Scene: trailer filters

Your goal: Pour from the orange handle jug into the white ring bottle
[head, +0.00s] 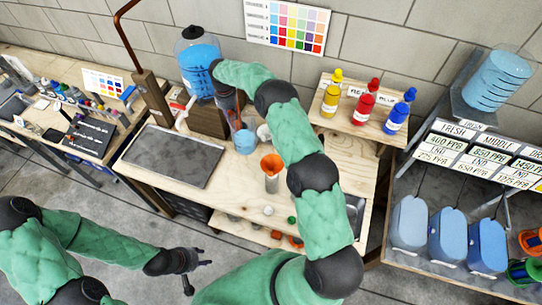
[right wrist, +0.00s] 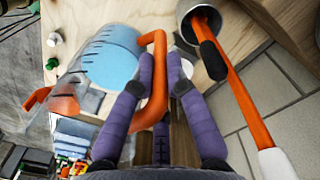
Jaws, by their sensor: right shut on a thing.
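The jug (head: 244,140) holds blue liquid and is near the back of the workbench in the head view. It also shows in the right wrist view (right wrist: 112,60), with its orange handle (right wrist: 157,100) between my purple fingers. My right gripper (right wrist: 157,85) is shut on that handle. I cannot tell whether the jug touches the bench. A clear vessel with an orange funnel (head: 271,163) stands to its lower right; I cannot make out a white ring on it. My left gripper (head: 197,270) is open and empty, in front of the bench.
A blue water dispenser (head: 199,65) stands behind the jug. Yellow, red and blue bottles (head: 365,104) are on a raised shelf at right. A dark mat (head: 174,156) lies on the bench's left. Small white and green caps (head: 291,220) lie near the front edge.

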